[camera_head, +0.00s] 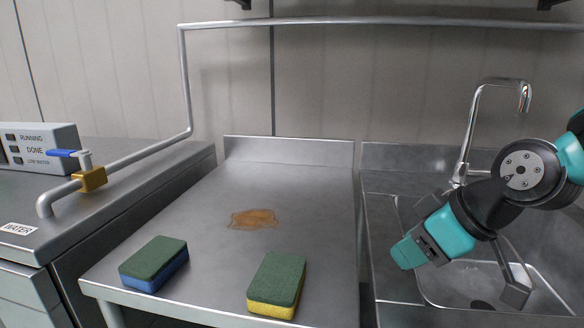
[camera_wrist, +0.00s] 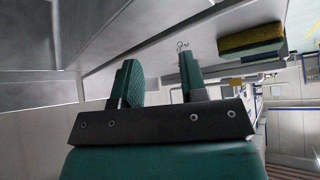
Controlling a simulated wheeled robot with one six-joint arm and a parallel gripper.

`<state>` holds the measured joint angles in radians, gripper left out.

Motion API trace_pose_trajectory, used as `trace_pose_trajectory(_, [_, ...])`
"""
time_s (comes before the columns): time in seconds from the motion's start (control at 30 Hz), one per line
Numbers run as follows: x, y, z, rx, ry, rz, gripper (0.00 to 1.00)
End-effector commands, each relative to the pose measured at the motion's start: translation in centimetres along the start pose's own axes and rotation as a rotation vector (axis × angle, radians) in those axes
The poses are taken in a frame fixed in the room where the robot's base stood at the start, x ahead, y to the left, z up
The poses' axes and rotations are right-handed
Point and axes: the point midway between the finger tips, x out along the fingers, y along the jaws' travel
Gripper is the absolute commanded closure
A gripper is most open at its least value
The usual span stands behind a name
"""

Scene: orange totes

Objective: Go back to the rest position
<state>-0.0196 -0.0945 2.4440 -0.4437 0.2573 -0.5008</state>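My gripper (camera_wrist: 160,78) shows in the wrist view with its two fingers apart and nothing between them. In the head view my gripper (camera_head: 418,247) is at the right, in front of the sink and above its left side, tilted down to the left. It touches neither sponge. A green and blue sponge (camera_head: 153,264) lies at the counter's front left. A green and yellow sponge (camera_head: 277,285) lies near the front edge, right of it. A sponge with yellow and green layers (camera_wrist: 251,40) also shows at the upper right of the wrist view.
A brown stain (camera_head: 253,219) marks the steel counter (camera_head: 210,215). The faucet (camera_head: 474,120) stands behind my arm at the sink (camera_head: 395,290). A pipe (camera_head: 187,85) with a blue-handled valve (camera_head: 66,153) runs along the left and back. The counter's middle is otherwise clear.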

Motion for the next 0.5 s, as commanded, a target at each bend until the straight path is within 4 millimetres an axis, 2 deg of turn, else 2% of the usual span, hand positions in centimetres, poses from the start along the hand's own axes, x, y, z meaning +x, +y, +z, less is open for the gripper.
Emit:
trace_pose_trajectory(0.03, [-0.5,-2.8,0.7,0.027,-0.052,-0.056,0.61])
trace_pose_trajectory(0.1, [-1.4,-6.0,2.2,0.082,-0.141,-0.121,0.61])
trace_pose_trajectory(0.3, [-4.8,-13.1,7.4,0.202,-0.411,-0.217,0.61])
trace_pose_trajectory(0.4, [-7.5,-12.9,5.3,0.218,-0.419,-0.214,0.61])
trace_pose_trajectory(0.5, [-9.4,-12.9,3.8,0.218,-0.418,-0.214,0.61])
